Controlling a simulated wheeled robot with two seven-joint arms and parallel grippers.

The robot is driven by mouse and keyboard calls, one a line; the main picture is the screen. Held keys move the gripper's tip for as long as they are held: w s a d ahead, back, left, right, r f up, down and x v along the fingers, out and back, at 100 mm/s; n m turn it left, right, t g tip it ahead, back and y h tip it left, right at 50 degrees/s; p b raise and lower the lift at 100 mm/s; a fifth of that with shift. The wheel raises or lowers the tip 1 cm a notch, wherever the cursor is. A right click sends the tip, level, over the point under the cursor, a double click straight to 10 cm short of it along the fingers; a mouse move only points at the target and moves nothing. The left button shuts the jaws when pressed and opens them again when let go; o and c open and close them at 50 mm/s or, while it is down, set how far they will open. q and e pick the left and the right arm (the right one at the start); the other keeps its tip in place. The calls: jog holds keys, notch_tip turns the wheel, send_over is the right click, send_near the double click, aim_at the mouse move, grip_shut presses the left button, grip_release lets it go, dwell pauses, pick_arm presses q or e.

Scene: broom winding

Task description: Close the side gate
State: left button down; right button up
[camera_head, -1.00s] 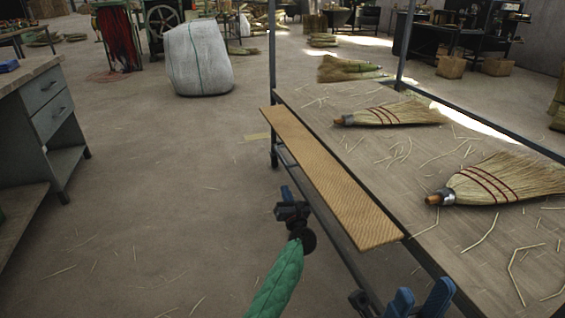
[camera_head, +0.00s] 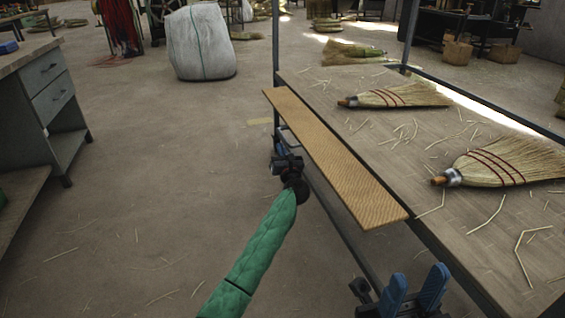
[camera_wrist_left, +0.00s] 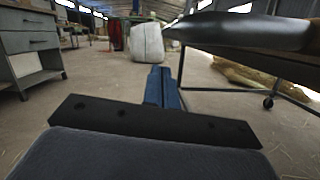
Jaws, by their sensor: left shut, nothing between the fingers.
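The side gate appears to be the long tan panel (camera_head: 335,160) along the left side of the worktable (camera_head: 480,225). It juts out flat from the table edge, roughly level with the top. My left gripper (camera_head: 283,140) is shut and empty, beside the panel's left edge toward its far end, and looks lower than it. In the left wrist view its blue fingers (camera_wrist_left: 163,88) are together, and a dark edge (camera_wrist_left: 240,30) hangs above right. I cannot tell whether the gripper touches the panel. My right gripper (camera_head: 415,290) is open and empty near the table's near left corner.
Two brooms (camera_head: 400,96) and (camera_head: 500,165) and loose straws lie on the worktable. A dark post (camera_head: 276,60) rises at its far left corner. A grey drawer cabinet (camera_head: 45,100) stands left, a white sack (camera_head: 199,45) farther back.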

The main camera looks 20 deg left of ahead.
pick_arm(q)
jog(key=shift+d+r, duration=0.15)
jog(key=shift+r, duration=1.05)
